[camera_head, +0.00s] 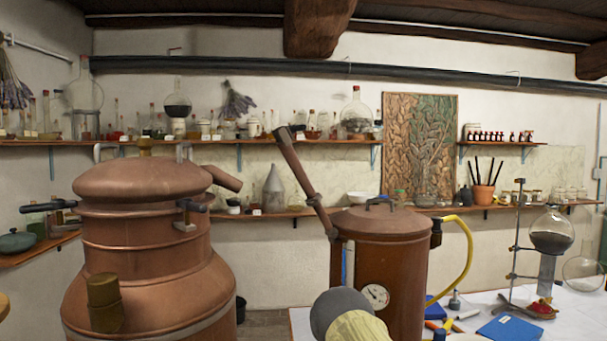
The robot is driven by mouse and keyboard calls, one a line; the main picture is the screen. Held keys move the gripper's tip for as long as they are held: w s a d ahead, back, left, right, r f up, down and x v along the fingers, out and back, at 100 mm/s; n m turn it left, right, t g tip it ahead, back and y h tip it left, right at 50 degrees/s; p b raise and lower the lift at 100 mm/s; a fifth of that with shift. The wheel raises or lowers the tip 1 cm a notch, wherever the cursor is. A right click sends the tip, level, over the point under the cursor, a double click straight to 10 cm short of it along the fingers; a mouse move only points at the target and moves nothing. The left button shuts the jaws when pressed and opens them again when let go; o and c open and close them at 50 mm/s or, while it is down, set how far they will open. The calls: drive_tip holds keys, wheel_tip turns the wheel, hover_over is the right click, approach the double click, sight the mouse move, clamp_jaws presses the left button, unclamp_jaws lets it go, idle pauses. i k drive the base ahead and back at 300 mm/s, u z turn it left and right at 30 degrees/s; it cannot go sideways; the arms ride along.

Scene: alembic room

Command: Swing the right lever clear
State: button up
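A large copper still (140,255) with a domed lid (140,180) stands at the left. A similar left lever (48,206) sticks out to the left of the neck. The right lever's handle lies roughly level; whether it is latched I cannot tell. My gripper is not in view.
A smaller copper vessel (392,265) with a gauge (375,296) stands at the centre. A copper pipe (300,172) slants near it. A grey rounded part with a pale cylinder (358,327) fills the bottom centre. A white table (570,318) holds glassware. Bottle shelves line the wall.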

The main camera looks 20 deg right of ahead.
sight(188, 204)
drive_tip(key=z, duration=0.05)
drive_tip(key=k, duration=0.5)
drive_tip(key=u, duration=1.75)
drive_tip(key=k, duration=0.65)
drive_tip(key=z, duration=1.05)
drive_tip(key=i, duration=0.5)
drive_tip(key=u, duration=0.1)
